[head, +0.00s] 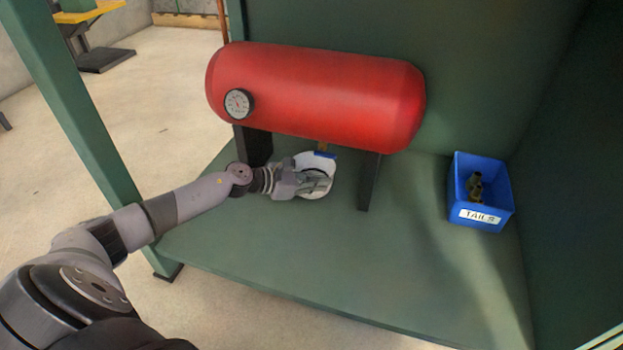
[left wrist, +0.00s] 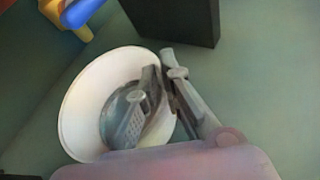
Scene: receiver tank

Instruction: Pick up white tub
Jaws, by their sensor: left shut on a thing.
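The white tub (head: 326,164) stands on the green shelf under the red tank. In the left wrist view the round tub (left wrist: 78,112) is seen from above, with a grey patch at its bottom. My left gripper (head: 318,183) reaches in from the left and is shut on the tub's near side wall. In the left wrist view one finger of the gripper (left wrist: 158,105) is inside the tub and the other is outside the rim. Part of the tub is hidden behind the gripper. My right gripper is not in view.
The red tank (head: 325,95) with a round gauge (head: 239,103) sits on dark legs (head: 369,181) close by the tub. A blue valve handle (left wrist: 84,12) hangs above the tub. A blue bin (head: 481,218) labelled TAILS holds a brass-coloured fitting (head: 475,186). The shelf (head: 330,255) in front is clear.

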